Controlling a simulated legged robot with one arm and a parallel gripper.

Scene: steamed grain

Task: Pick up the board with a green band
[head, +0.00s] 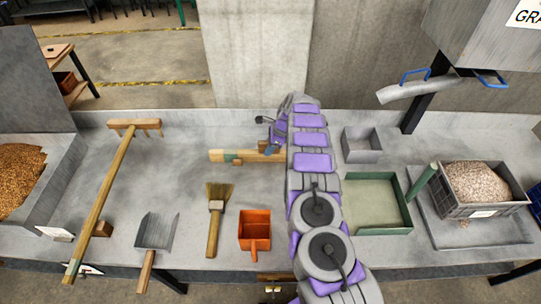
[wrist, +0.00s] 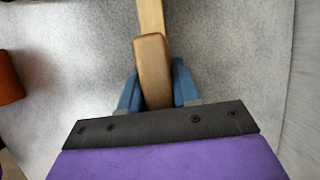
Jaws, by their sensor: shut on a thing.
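The board with a green band (head: 222,156) is a flat pale wooden piece near the back middle of the bench in the head view. Its green band is left of its centre, and my arm hides its right end. My gripper (head: 270,149) is over the board. In the wrist view my gripper (wrist: 155,85) has its blue fingers on both sides of the board's darker wooden grip (wrist: 152,65), shut on it. Pale wood of the board (wrist: 150,14) extends beyond the grip. I cannot tell whether the board touches the bench.
Left of the board lie a long wooden rake (head: 100,205), a grey dustpan (head: 156,232) and a brush (head: 215,225). An orange scoop (head: 254,228) is in front. A green tray (head: 375,203), a small grey box (head: 361,145) and a grain crate (head: 480,190) stand right.

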